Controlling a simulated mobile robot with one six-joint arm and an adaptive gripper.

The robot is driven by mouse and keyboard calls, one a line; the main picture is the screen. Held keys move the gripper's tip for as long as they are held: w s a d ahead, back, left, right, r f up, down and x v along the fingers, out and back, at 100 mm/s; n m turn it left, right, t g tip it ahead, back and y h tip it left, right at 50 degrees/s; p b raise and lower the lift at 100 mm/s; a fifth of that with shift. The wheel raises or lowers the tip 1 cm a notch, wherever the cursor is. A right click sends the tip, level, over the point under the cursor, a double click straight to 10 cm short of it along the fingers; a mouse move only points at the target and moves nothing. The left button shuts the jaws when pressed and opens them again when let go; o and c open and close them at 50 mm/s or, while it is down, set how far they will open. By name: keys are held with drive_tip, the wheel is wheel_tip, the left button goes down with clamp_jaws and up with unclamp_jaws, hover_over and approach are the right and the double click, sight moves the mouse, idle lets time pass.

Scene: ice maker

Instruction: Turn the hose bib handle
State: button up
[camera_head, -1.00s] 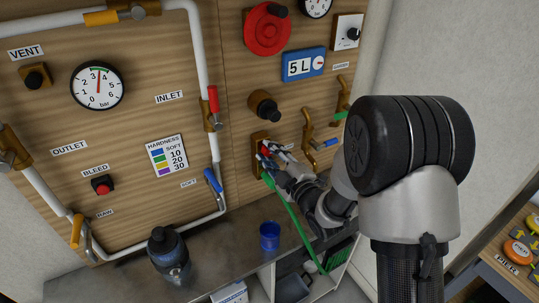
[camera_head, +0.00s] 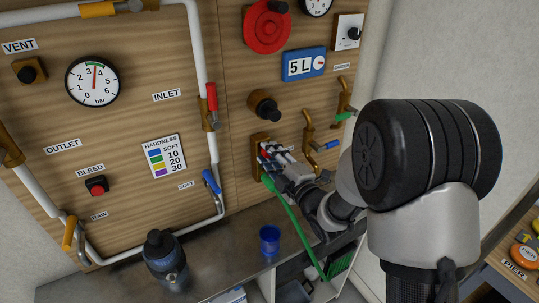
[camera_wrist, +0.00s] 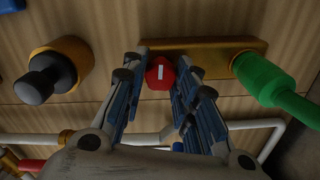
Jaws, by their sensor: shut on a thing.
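The hose bib is a brass plate (camera_head: 257,146) on the wooden panel, with a green hose (camera_head: 299,232) hanging from its lower end. Its handle is a small red knob (camera_wrist: 160,74) with a white mark, seen in the wrist view in front of the brass body (camera_wrist: 212,46). The mark stands upright in that view. My gripper (camera_head: 274,153) is at the plate in the head view and mostly hides the knob there. In the wrist view my gripper (camera_wrist: 163,80) has its fingers on both sides of the red knob, shut on it.
A black-capped brass knob (camera_head: 264,105) sits above the hose bib. Brass valves (camera_head: 309,134) are to its right. A blue cup (camera_head: 269,240) and a dark bottle (camera_head: 165,260) stand on the counter below. The green hose connector (camera_wrist: 268,82) is close beside my right finger.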

drive_tip(key=n, duration=0.3)
idle(0.4)
drive_tip(key=shift+n, duration=0.6)
drive_tip(key=shift+f+n, duration=0.1)
drive_tip(key=shift+n, duration=1.2)
drive_tip(key=n, duration=0.2)
drive_tip(key=shift+n, duration=0.7)
